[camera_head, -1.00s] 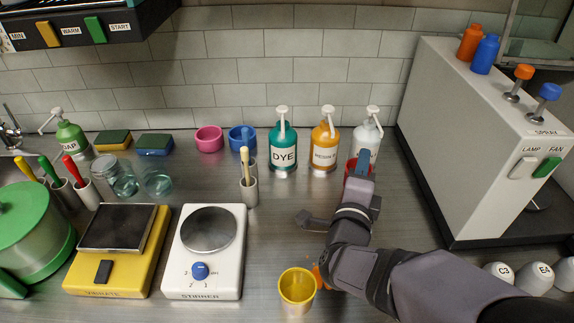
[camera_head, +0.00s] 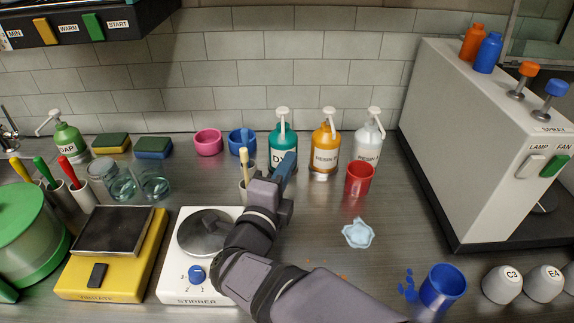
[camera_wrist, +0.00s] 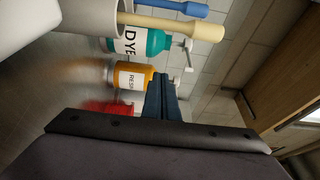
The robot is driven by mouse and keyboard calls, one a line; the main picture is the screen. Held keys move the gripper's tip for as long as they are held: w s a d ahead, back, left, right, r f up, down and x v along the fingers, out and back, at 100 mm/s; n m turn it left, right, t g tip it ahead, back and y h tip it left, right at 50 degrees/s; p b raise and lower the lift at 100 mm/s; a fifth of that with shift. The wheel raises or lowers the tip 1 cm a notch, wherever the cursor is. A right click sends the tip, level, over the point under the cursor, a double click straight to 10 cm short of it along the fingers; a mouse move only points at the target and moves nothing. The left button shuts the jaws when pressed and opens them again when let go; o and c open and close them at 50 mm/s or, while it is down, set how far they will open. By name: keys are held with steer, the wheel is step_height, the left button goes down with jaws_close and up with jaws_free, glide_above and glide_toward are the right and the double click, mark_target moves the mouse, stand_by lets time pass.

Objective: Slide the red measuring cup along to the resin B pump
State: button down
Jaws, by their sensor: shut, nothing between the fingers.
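The red measuring cup (camera_head: 359,180) stands upright on the bench, just in front of the white pump bottle (camera_head: 370,140) and overlapping its lower left part. The last letter of that bottle's resin label is too small to read. An orange resin pump bottle (camera_head: 325,143) stands to its left. My gripper (camera_head: 287,166) is left of the cup, in front of the teal dye bottle (camera_head: 277,134), shut and empty. In the wrist view the shut fingers (camera_wrist: 162,88) point toward the orange bottle (camera_wrist: 128,76), with the cup (camera_wrist: 108,107) blurred and partly hidden.
A holder with stirring sticks (camera_head: 244,170) stands close left of my gripper. My arm crosses the stirrer (camera_head: 185,282). The white spray cabinet (camera_head: 470,150) bounds the right side.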

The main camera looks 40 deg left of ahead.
steer(key=c, duration=1.7)
jaws_free()
steer(key=o, duration=0.5)
steer(key=shift+w+r+n, duration=0.15)
steer(key=shift+n, duration=0.15)
steer(key=o, duration=0.4)
steer(key=shift+w+d+r+n+p, duration=0.1)
steer(key=shift+w+n+p, duration=0.2)
steer(key=shift+p, duration=0.15)
steer(key=n+g+p, duration=0.5)
steer(key=n+p, duration=0.4)
steer(key=n, duration=1)
glide_toward(360, 186)
steer(key=x, duration=0.5)
steer(key=shift+w+a+r, duration=0.2)
steer(key=shift+w+a, duration=0.05)
steer(key=shift+a, duration=0.35)
steer(key=shift+w+d+f, duration=0.15)
steer(key=shift+d+f, duration=0.1)
steer(key=shift+d, duration=0.15)
